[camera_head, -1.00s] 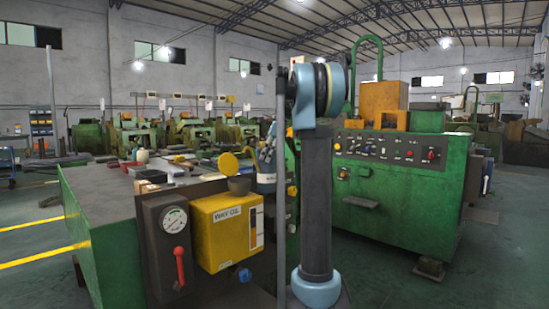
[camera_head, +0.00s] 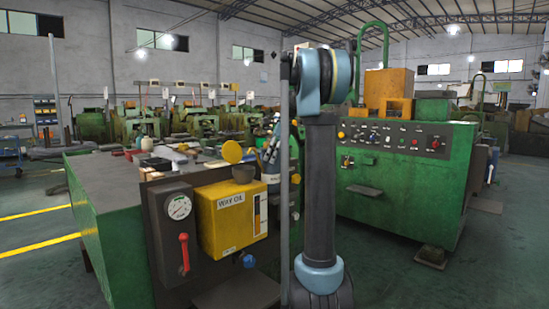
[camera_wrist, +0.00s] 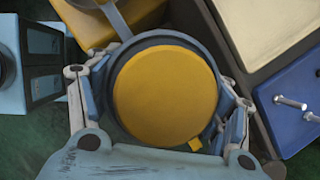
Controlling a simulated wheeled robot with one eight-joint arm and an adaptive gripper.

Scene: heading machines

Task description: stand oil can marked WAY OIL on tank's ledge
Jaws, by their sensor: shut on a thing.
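My gripper (camera_wrist: 160,105) is shut on a round can (camera_wrist: 165,90) with a yellow disc top and a grey-blue rim, seen from above in the wrist view. A finger lies on each side of it. In the head view the can (camera_head: 270,183) is partly hidden beside the tank's right side, and its marking cannot be read. The yellow tank (camera_head: 222,232) carries a WAY OIL label. A flat dark ledge (camera_head: 238,292) juts out below the tank. The can is higher than this ledge.
A gauge panel (camera_head: 178,235) with a red lever (camera_head: 184,254) is left of the tank. A yellow disc (camera_head: 232,151) and a dark bowl (camera_head: 243,173) top the tank. A blue knob (camera_head: 249,261) sticks out above the ledge. A green machine (camera_head: 405,190) stands at right.

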